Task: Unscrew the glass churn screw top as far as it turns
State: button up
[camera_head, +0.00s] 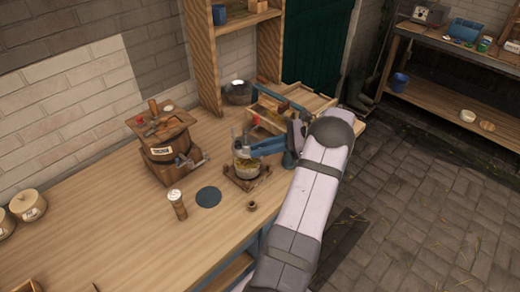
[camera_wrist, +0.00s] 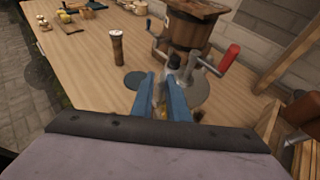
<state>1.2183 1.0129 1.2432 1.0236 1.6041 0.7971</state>
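The glass churn (camera_head: 246,168) stands on a square wooden base at the right part of the bench, with yellowish contents in its jar. My gripper (camera_head: 252,150) comes in from the right, its blue fingers level and at the height of the churn's top. In the wrist view the two fingers (camera_wrist: 162,88) are apart, with a little yellow between and below them. A crank with a red handle (camera_wrist: 228,60) and a dark knob show just beyond the tips. The fingers hide much of the screw top. I cannot tell whether they touch it.
A wooden churn (camera_head: 165,145) stands to the left. A wooden crate (camera_head: 290,105) and a grey bowl (camera_head: 238,92) are behind.

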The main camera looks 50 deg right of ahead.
jog(key=shift+o, duration=1.1)
jog(key=shift+d, duration=0.1)
jog(key=shift+s+d+b, duration=0.25)
jog(key=shift+b, duration=0.05)
jog(key=b+v, duration=0.2)
jog(key=v, duration=0.4)
jog(key=shift+s+r, duration=0.2)
jog(key=shift+r, duration=0.05)
jog(key=shift+c, duration=0.6)
